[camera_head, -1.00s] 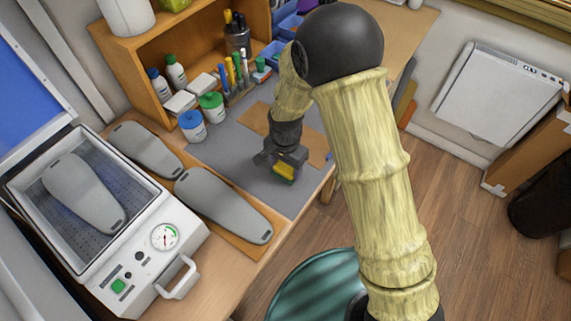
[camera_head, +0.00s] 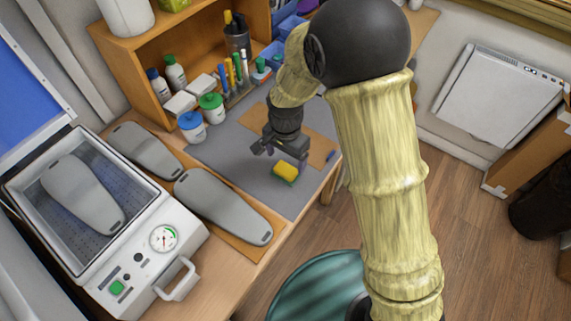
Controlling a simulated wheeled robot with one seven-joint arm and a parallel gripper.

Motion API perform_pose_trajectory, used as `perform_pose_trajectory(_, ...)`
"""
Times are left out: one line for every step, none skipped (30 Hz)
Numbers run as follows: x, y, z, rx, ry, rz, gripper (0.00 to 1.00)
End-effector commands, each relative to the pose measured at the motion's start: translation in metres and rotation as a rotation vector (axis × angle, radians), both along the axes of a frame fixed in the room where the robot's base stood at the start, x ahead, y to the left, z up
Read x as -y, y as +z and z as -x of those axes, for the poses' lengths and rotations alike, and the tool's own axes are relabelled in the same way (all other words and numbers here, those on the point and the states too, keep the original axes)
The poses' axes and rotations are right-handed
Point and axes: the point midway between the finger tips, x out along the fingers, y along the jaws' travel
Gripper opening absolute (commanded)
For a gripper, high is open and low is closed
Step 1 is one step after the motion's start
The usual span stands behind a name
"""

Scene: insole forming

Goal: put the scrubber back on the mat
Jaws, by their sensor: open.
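The scrubber (camera_head: 285,172), yellow on top with a green underside, lies on the grey mat (camera_head: 232,160) near the mat's front right part. My gripper (camera_head: 273,153) is open and empty, just behind and above the scrubber, apart from it as far as this view shows. The fingers point down toward the mat.
A brown board (camera_head: 308,142) lies on the mat behind my gripper. Blue-lidded (camera_head: 191,125) and green-lidded (camera_head: 212,107) jars stand at the mat's back left. Grey insole forms (camera_head: 222,205) lie left of the mat, beside a white forming machine (camera_head: 138,262).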

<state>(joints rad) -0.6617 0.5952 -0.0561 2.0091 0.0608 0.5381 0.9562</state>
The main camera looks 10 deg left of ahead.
Motion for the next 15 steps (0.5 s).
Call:
perform_pose_trajectory(-0.001,0.011,0.0,0.005,0.001,-0.003,0.81)
perform_pose_trajectory(-0.001,0.017,0.0,0.003,0.001,-0.003,0.81)
perform_pose_trajectory(-0.001,0.025,0.0,0.005,0.001,-0.003,0.81)
perform_pose_trajectory(-0.001,0.031,0.0,0.003,0.001,-0.003,0.81)
perform_pose_trajectory(-0.001,0.037,0.0,0.005,0.001,-0.003,0.81)
perform_pose_trajectory(-0.001,0.044,0.0,0.004,0.001,-0.004,0.81)
perform_pose_trajectory(-0.001,0.049,0.0,0.003,0.001,-0.003,0.81)
perform_pose_trajectory(-0.001,0.054,0.0,0.003,0.001,-0.003,0.81)
perform_pose_trajectory(-0.001,0.059,0.0,0.002,0.001,-0.002,0.81)
perform_pose_trajectory(-0.001,0.063,0.0,0.002,0.001,-0.001,0.81)
perform_pose_trajectory(-0.001,0.066,0.0,0.002,0.001,-0.001,0.81)
perform_pose_trajectory(0.0,0.069,0.0,0.001,0.0,-0.002,0.81)
perform_pose_trajectory(0.0,0.071,0.0,0.0,0.0,-0.001,0.81)
perform_pose_trajectory(0.0,0.072,0.0,0.0,0.0,-0.001,0.81)
perform_pose_trajectory(0.0,0.073,0.0,0.0,0.0,0.0,0.81)
